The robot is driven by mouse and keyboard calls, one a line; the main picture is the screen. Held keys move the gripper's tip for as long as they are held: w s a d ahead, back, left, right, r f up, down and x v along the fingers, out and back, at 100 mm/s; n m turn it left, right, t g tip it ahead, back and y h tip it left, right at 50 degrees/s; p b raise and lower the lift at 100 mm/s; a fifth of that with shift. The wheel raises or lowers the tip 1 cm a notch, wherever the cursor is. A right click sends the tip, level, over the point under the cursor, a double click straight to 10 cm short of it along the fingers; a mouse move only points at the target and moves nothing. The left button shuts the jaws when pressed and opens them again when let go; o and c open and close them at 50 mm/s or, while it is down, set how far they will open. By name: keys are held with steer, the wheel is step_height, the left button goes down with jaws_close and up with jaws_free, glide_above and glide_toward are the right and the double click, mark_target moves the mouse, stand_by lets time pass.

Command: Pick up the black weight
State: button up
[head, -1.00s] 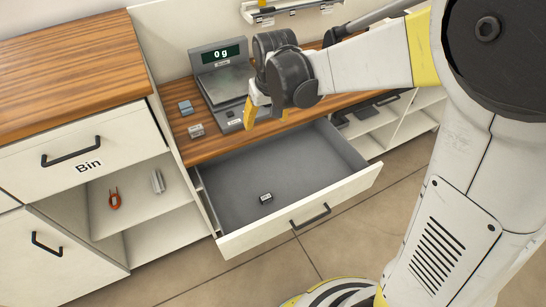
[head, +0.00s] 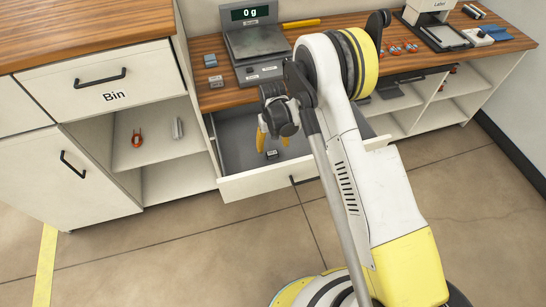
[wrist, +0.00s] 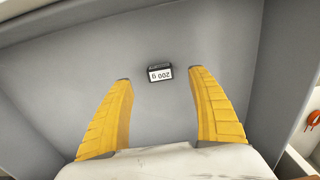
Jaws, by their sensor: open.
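The black weight (head: 272,154) lies on the grey floor of the open drawer. In the wrist view the weight (wrist: 160,74) shows a white label reading 200 g, upside down. My gripper (head: 272,142) points down into the drawer, with its yellow fingers spread and empty. In the wrist view the gripper (wrist: 158,78) has one finger on each side of the weight's position, and the weight appears between and slightly beyond the fingertips. The fingers do not touch it. The open drawer (head: 236,186) is partly hidden by my arm.
The drawer walls (wrist: 258,75) stand around my gripper. A scale (head: 256,48) reading 0 g is on the wooden counter above. Two small grey blocks (head: 213,72) are left of it. A Bin drawer (head: 90,84) is at left, above a shelf with an orange item (head: 136,139).

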mark_target(272, 153)
steer(key=f+b, duration=0.1)
steer(key=f, duration=0.1)
steer(key=f+b, duration=0.1)
steer(key=f, duration=0.1)
steer(key=w+f+b, duration=0.1)
steer(key=f, duration=0.1)
steer(key=shift+a+f, duration=0.1)
steer(key=shift+f, duration=0.3)
steer(key=shift+r, duration=0.1)
steer(key=c, duration=1.4)
